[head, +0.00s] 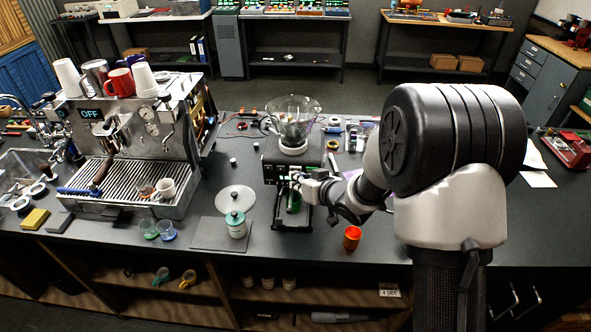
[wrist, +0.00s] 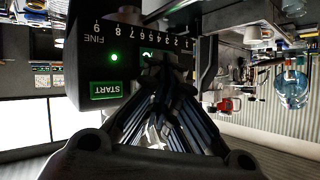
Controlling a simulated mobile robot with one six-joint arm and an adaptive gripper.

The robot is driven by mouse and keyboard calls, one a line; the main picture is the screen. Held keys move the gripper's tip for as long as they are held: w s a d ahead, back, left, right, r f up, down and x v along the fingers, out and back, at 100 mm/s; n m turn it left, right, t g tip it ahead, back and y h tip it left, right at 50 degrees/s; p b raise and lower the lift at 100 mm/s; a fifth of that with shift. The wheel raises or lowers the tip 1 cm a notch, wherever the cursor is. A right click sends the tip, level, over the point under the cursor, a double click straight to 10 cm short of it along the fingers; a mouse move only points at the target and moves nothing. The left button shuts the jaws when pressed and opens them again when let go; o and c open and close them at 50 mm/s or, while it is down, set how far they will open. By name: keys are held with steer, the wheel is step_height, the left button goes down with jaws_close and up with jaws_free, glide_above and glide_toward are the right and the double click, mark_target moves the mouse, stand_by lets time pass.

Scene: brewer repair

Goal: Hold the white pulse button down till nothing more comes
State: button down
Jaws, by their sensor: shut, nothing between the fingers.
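The black grinder (head: 272,170) stands on the counter right of the espresso machine, with a clear hopper (head: 293,108) on top. In the wrist view, which is upside down, its front panel (wrist: 85,65) shows a numbered scale marked FINE, a green START button (wrist: 106,89) and a lit green light (wrist: 113,57). My gripper (wrist: 168,68) is shut and empty, its fingertips at the panel beside START, over a small symbol. I cannot tell whether they touch. The white pulse button is not visible, perhaps hidden behind the fingers. In the head view, my gripper (head: 298,178) is at the grinder's front.
The espresso machine (head: 130,150) reads OFF and carries cups on top. A green-lidded jar (head: 236,226) and a round pale disc (head: 235,199) lie left of the grinder.

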steer(key=shift+w, duration=0.4)
stand_by(0.3)
stand_by(4.3)
steer(key=shift+s, duration=0.8)
steer(key=s+b, duration=0.1)
steer(key=s, duration=0.4)
steer(key=shift+a+b, duration=0.1)
steer(key=shift+b, duration=0.2)
